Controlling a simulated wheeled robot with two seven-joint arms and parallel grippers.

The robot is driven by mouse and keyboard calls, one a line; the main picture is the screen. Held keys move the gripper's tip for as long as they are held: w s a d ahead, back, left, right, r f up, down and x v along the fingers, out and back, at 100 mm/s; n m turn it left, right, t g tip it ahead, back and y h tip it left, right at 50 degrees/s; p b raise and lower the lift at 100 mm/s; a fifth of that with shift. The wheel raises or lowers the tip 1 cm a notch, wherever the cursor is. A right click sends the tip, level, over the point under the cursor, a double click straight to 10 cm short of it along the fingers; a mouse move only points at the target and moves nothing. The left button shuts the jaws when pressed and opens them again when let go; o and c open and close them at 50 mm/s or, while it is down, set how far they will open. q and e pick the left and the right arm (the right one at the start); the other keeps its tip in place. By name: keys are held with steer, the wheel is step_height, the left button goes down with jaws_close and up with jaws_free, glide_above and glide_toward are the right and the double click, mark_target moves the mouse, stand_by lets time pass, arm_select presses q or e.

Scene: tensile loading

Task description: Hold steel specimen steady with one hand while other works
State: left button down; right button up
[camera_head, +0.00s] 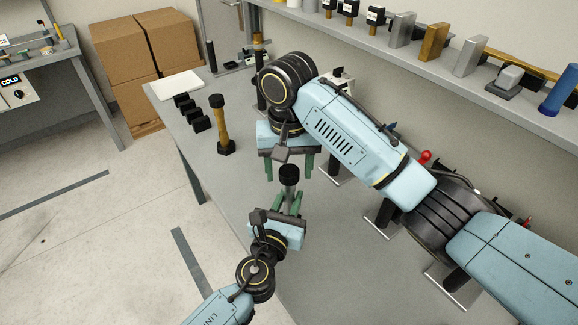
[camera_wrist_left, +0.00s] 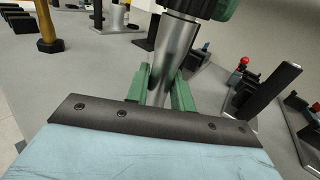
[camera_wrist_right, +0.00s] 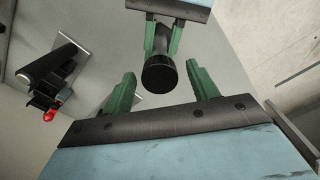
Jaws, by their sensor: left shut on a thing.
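The steel specimen (camera_head: 289,188) is a grey metal rod with a wider black end. My left gripper (camera_head: 288,202) is shut on its shaft over the front of the table. In the left wrist view the bare metal shaft (camera_wrist_left: 174,50) stands between the green fingers (camera_wrist_left: 168,90), slightly tilted, with the dark end at the top edge. My right gripper (camera_head: 286,165) is open, its green fingers apart, just beyond the specimen's black end. In the right wrist view the black end (camera_wrist_right: 159,75) shows between and ahead of the right fingers (camera_wrist_right: 162,90), with nothing gripped.
A brass-coloured specimen (camera_head: 222,125) with black ends stands on the table to the left, near several black blocks (camera_head: 190,112) and a white pad (camera_head: 180,84). Black stands with metal bases (camera_head: 383,218) lie beneath my right arm. A shelf (camera_head: 400,62) runs along the back.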

arm_select(q)
steer(key=shift+f, duration=0.1)
arm_select(e)
steer(key=shift+r, duration=2.25)
steer(key=shift+c, duration=0.5)
steer(key=shift+w+a+r+n, duration=0.1)
steer(key=shift+r+n, duration=0.4)
steer(key=shift+n, duration=0.7)
steer(key=n, duration=0.1)
steer(key=r+n, duration=0.1)
steer(key=n, duration=0.1)
steer(key=shift+a+r+n, duration=0.1)
steer(key=shift+n, duration=0.2)
steer(key=n, duration=0.2)
steer(key=r+n, duration=0.1)
steer(key=n, duration=0.1)
steer(key=shift+d+r+n, duration=0.1)
steer(key=shift+d+n, duration=0.1)
steer(key=shift+n, duration=0.2)
steer(key=shift+f, duration=4)
